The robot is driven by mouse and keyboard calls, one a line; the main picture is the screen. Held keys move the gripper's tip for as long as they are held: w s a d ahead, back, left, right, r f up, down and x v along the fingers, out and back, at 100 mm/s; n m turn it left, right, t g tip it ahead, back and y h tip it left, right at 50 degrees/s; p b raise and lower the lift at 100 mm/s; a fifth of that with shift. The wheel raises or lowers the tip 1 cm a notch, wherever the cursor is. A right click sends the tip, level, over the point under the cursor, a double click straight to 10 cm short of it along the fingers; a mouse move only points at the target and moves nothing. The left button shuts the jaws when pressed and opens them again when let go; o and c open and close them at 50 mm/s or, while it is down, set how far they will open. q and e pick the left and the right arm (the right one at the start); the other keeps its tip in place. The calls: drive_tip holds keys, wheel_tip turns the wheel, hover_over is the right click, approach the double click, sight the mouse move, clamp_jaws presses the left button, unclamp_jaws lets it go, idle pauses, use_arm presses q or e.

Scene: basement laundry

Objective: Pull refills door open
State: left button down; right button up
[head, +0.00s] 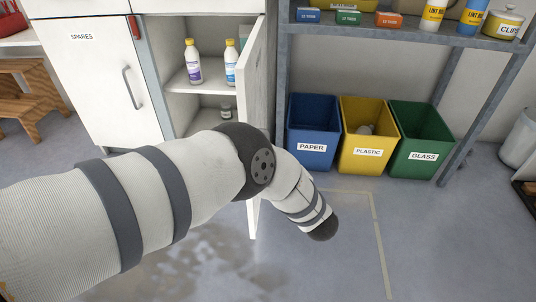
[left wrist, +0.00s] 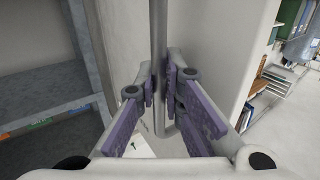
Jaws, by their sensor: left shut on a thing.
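The refills door (head: 256,75) stands swung well out from the white cabinet in the head view, seen nearly edge-on. Its label does not show. Part of it is hidden behind my left arm. In the left wrist view its grey vertical bar handle (left wrist: 159,35) runs between the purple-padded fingers of my left gripper (left wrist: 161,92), which is shut on it. In the head view my left arm reaches across the door and the gripper itself is not visible. My right gripper is in neither view.
Inside the open compartment stand a purple-labelled bottle (head: 193,65), a blue-labelled bottle (head: 231,66) and a small jar (head: 226,112). The spares door (head: 95,85) is closed. Blue (head: 312,128), yellow (head: 366,140) and green (head: 420,140) bins stand right. Floor before them is clear.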

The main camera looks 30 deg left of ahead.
use_arm(q)
drive_tip(key=c, duration=1.7)
unclamp_jaws()
drive_tip(key=v, duration=1.2)
